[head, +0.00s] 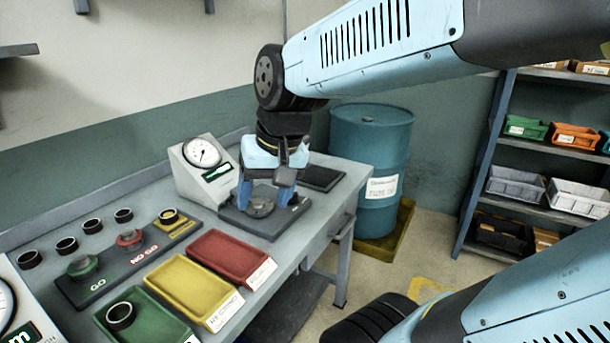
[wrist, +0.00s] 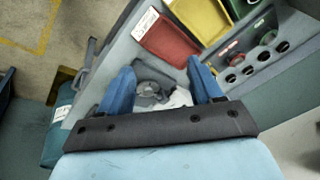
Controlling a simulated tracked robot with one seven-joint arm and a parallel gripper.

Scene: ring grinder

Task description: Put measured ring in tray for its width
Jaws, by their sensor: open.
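My gripper (head: 266,193) is open, pointing down over the dark base plate (head: 272,224) beside the dial gauge (head: 204,155). Its blue fingers stand on either side of a round grey metal piece (head: 261,207); I cannot tell whether a ring sits on it. In the wrist view this round piece (wrist: 148,92) lies between the open fingers. The red tray (head: 229,257), yellow tray (head: 192,289) and green tray (head: 140,320) line the front of the bench. One dark ring (head: 121,316) lies in the green tray. The red and yellow trays look empty.
Several dark rings (head: 66,246) stand in a row at the back left. A GO / NO GO plate (head: 117,268) with green, red and yellow pieces lies between them and the trays. A blue drum (head: 371,140) stands behind the bench's right end. A shelf (head: 540,146) is at right.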

